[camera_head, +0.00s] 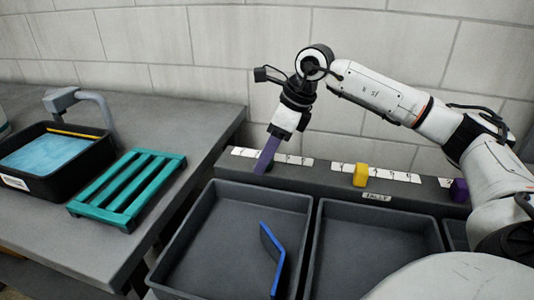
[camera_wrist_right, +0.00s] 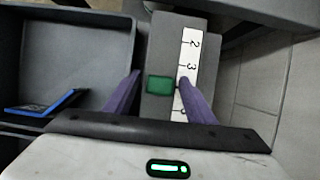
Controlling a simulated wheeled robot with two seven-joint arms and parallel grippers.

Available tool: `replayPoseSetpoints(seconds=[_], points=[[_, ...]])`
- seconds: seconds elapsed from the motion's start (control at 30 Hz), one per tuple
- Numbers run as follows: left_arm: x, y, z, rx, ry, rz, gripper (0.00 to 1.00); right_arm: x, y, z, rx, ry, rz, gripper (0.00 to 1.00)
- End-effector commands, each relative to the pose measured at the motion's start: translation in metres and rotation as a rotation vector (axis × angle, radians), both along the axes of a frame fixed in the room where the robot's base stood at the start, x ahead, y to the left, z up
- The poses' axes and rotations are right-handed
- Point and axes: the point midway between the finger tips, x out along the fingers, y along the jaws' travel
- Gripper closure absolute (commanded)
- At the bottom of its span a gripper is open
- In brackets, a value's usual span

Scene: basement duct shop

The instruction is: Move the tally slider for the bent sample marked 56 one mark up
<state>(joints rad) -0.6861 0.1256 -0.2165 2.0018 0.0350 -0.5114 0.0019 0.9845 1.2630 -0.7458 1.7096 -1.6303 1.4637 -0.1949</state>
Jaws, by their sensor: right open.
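The tally rail (camera_head: 325,184) runs along the back of the bench with several white number strips. A green slider (camera_wrist_right: 160,86) shows in the right wrist view beside its strip (camera_wrist_right: 190,52), just past the 3. My right gripper (camera_head: 263,166) points down at the left part of the rail. In the wrist view its purple fingers (camera_wrist_right: 160,80) are open, one on each side of the green slider; contact cannot be told. A blue bent sample (camera_head: 272,260) lies in the left grey tray (camera_head: 200,235). No 56 is readable. My left gripper is out of view.
A yellow slider (camera_head: 361,175) and a purple slider (camera_head: 459,190) sit farther right on the rail. The middle tray (camera_head: 375,240) looks empty. A green rack (camera_head: 128,190) and a black tub (camera_head: 60,160) with blue contents stand on the left table. A block wall is behind.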

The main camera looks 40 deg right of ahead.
Motion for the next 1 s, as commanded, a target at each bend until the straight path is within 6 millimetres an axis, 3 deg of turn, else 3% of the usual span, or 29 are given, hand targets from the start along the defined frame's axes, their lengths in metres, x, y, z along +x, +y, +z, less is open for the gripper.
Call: replayPoseSetpoints(seconds=[0.17, 0.6, 1.0], points=[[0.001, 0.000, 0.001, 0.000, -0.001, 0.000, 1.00, -0.003, -0.002, 0.011, 0.000, -0.002, 0.000, 0.50], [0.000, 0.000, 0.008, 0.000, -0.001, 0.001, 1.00, -0.029, -0.018, 0.084, -0.001, -0.003, -0.001, 0.50], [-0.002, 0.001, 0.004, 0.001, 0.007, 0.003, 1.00, -0.034, -0.021, 0.095, 0.000, 0.000, 0.000, 0.50]])
